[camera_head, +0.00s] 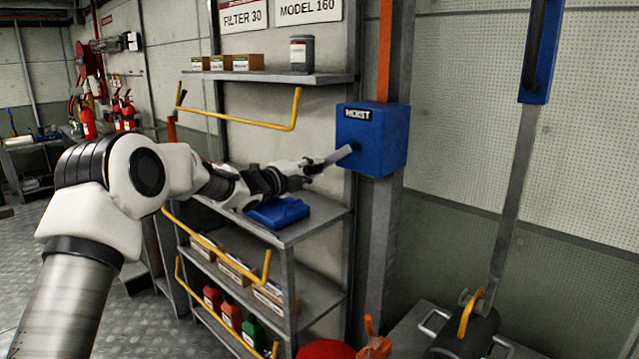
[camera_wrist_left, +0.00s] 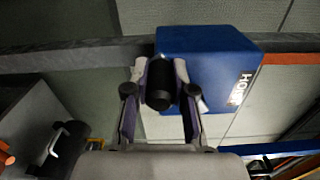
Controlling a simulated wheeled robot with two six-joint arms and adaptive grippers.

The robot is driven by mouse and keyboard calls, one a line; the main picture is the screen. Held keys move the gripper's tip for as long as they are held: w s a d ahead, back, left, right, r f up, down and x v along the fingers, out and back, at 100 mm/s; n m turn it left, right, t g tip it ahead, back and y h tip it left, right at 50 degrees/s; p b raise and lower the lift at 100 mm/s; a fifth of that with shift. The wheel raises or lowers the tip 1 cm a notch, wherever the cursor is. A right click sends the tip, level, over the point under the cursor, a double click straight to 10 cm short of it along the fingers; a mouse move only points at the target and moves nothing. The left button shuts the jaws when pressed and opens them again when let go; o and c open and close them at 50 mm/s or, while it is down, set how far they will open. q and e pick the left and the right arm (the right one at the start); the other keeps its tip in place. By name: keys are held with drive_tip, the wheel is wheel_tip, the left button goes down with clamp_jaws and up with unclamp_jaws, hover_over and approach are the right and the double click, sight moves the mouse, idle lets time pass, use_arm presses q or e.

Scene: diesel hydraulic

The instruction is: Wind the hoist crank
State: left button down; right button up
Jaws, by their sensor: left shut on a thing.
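The blue hoist box (camera_head: 386,140) is fixed to a post in the middle of the head view, with a label on its front. Its grey crank arm (camera_head: 337,156) comes out of the front and points left and slightly down. My left gripper (camera_head: 311,168) is at the outer end of that arm. In the left wrist view the black crank handle (camera_wrist_left: 158,84) sits between the two fingers of my left gripper (camera_wrist_left: 158,95), which are shut on it. The hoist box (camera_wrist_left: 207,62) is right behind it there. My right gripper is in neither view.
A metal shelf unit (camera_head: 318,220) with a blue case (camera_head: 278,212), boxes and bottles stands below my left arm. Yellow rails (camera_head: 240,123) cross its front. At right, a grey strap (camera_head: 509,190) runs down from a blue block (camera_head: 541,50) to a yellow hook (camera_head: 468,313) at a dark cylinder.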

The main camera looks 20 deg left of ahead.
use_arm(q)
drive_tip(key=shift+w+a+r+m+b, duration=0.15)
drive_tip(key=shift+a+r+m, duration=0.15)
drive_tip(key=shift+r+m, duration=0.3)
drive_tip(key=shift+a+r+m+b, duration=0.15)
drive_tip(key=shift+a+r+m, duration=0.1)
drive_tip(key=shift+r+m, duration=0.35)
drive_tip(key=shift+w+a+r+m, duration=0.1)
drive_tip(key=shift+a+r+m, duration=0.1)
drive_tip(key=shift+r+m, duration=0.7)
drive_tip(key=c, duration=1)
unclamp_jaws()
drive_tip(key=shift+f, duration=0.15)
drive_tip(key=shift+d, duration=0.1)
drive_tip(key=shift+f, duration=0.1)
